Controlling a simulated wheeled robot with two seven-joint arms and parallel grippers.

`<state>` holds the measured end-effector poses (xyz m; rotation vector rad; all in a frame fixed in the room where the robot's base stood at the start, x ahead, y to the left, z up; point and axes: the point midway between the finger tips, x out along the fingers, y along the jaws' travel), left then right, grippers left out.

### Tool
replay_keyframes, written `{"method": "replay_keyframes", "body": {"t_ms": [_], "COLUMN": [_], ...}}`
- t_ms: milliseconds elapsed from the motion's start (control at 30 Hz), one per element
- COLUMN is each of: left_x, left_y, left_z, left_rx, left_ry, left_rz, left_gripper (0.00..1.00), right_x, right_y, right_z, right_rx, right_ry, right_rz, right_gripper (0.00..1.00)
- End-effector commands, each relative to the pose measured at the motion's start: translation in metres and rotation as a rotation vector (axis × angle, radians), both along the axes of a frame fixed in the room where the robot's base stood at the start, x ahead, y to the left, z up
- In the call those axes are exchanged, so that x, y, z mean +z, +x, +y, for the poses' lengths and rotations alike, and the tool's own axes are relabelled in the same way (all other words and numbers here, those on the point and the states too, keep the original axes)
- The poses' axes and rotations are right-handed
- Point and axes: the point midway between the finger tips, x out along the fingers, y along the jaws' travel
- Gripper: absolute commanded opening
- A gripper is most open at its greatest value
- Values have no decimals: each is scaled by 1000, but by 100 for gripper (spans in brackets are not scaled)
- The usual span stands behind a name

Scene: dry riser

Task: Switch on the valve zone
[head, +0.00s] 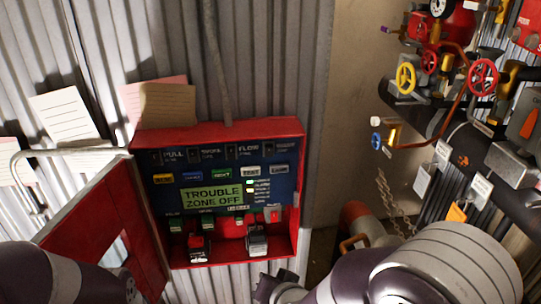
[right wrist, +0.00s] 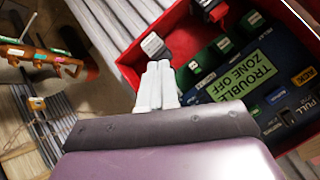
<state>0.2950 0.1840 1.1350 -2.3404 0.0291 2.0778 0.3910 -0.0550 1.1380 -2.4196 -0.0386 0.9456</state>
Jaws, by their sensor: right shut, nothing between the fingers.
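The open red control box (head: 220,128) hangs on the corrugated wall in the head view. Its blue panel has a lit green display (head: 212,195) reading "TROUBLE ZONE OFF". Small dark switches (head: 270,150) run along the top; the rightmost label is too small to read surely. My right gripper (head: 284,280) is at the box's lower right in the head view. In the right wrist view its pale fingers (right wrist: 160,68) are shut and empty, close to a grey-white block (right wrist: 153,45); contact cannot be told. My left arm shows at lower left, its gripper out of view.
The box's red door (head: 105,225) stands open to the left. A red block (head: 198,247) and the grey-white block (head: 256,241) sit low in the box. Papers (head: 165,103) stick to the wall. Pipes and valve wheels (head: 482,77) crowd the right.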

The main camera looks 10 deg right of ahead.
Motion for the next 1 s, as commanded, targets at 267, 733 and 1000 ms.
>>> {"method": "replay_keyframes", "body": {"t_ms": [267,733,1000], "left_x": [3,3,17], "left_y": [0,0,0], "left_z": [0,0,0], "left_rx": [0,0,0], "left_ry": [0,0,0], "left_rz": [0,0,0], "left_gripper": [43,43,43], "right_x": [111,159,170], "right_y": [43,36,56], "right_z": [-18,-30,-30], "right_rx": [-368,-386,-388], "right_ry": [731,1045,1043], "right_rz": [-615,-780,-781], "right_gripper": [0,0,0]}}
